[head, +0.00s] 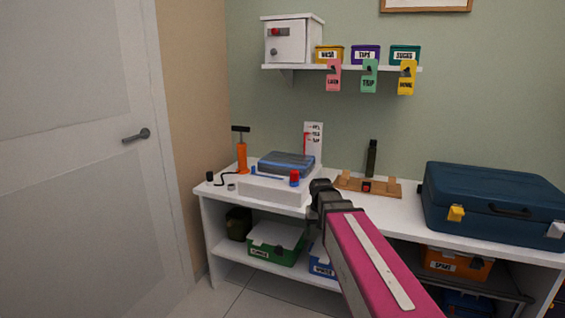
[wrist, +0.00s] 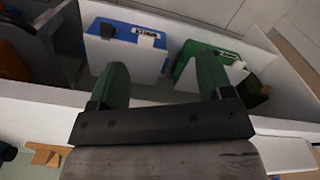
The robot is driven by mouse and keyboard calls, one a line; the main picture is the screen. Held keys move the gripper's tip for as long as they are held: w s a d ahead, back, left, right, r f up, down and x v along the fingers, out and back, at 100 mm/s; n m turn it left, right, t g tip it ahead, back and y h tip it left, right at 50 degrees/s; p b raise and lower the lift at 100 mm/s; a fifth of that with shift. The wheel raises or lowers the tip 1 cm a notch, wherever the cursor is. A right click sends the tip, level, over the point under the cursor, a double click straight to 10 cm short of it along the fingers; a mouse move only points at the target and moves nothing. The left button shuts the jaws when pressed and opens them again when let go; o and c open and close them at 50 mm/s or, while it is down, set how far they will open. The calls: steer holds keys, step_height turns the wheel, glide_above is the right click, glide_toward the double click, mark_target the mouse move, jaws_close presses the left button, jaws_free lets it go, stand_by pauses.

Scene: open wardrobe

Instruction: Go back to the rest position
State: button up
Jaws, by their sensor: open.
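My gripper (head: 322,190) reaches to the front edge of the white bench (head: 405,222), in front of the white device there. In the wrist view my gripper (wrist: 161,68) shows two green fingers spread wide apart with nothing between them. Beyond the fingertips are the blue box (wrist: 127,45) at left and the green box (wrist: 205,65) at right, on the lower shelf. In the head view my pink arm runs from the bottom up to the gripper and covers part of the blue box (head: 322,262). The fingers are too small to make out there.
On the bench stand an orange pump (head: 242,158), a white device (head: 275,189) with a blue top, a wooden stand (head: 365,186) and a blue suitcase (head: 490,205). A wall shelf (head: 340,67) holds several small boxes and tags. A white door (head: 80,150) is at left.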

steer(key=s+d+f, duration=0.5)
steer(key=s+f, duration=0.6)
steer(key=f, duration=0.2)
steer(key=shift+s+d+f+m, duration=0.15)
steer(key=shift+s+m, duration=0.2)
steer(key=shift+m, duration=0.05)
stand_by(0.6)
